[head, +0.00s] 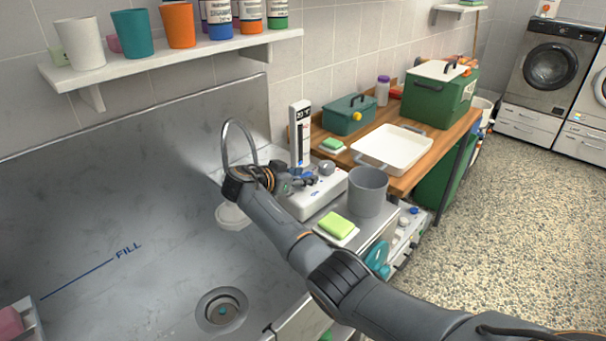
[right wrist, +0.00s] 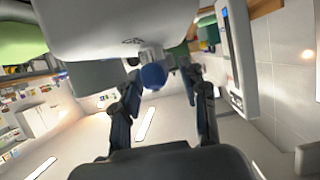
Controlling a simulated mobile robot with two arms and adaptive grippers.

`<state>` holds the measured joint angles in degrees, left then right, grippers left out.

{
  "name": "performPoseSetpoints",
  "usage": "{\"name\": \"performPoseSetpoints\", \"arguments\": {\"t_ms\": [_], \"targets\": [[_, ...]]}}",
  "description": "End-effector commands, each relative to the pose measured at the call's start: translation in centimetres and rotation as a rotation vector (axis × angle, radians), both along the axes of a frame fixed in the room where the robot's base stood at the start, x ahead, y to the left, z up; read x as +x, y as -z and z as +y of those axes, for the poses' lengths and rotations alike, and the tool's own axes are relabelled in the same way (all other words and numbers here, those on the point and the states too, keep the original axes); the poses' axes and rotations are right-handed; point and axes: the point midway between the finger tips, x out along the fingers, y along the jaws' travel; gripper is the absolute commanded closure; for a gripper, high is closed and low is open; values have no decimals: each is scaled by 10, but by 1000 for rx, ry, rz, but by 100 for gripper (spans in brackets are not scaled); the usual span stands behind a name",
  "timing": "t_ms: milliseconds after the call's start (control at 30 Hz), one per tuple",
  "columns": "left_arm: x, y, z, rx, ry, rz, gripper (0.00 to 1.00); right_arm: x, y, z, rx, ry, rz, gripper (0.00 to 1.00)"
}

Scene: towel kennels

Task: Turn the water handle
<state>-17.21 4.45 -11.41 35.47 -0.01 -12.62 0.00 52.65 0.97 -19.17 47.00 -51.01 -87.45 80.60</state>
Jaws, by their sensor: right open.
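A white tap unit (head: 322,203) stands at the sink's right edge, with an upright display column (head: 300,138). A small blue knob, which looks like the water handle, shows in the right wrist view (right wrist: 153,76) on the unit's white body (right wrist: 125,30). My right gripper (head: 303,182) is at the unit in the head view, partly covering it. In the right wrist view its two fingers (right wrist: 162,84) are open, one on either side of the blue knob. I cannot tell whether they touch it. My left gripper is not in view.
A curved metal spout (head: 238,128) rises behind my right wrist. A grey cup (head: 368,191) and a green sponge (head: 336,225) stand close to the unit. A white tray (head: 394,146) lies on the wooden counter. The metal sink (head: 140,275) is open at left.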

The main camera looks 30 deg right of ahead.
Motion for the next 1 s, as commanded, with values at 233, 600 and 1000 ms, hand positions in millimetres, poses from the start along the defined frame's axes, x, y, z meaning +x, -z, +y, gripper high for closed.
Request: {"name": "performPoseSetpoints", "arguments": {"t_ms": [233,600,1000], "targets": [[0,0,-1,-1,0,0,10,1,1,-3,0,1,-1,57],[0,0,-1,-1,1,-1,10,1,1,-3,0,1,-1,100],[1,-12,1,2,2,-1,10,0,-1,-3,1,-82,-1,100]]}}
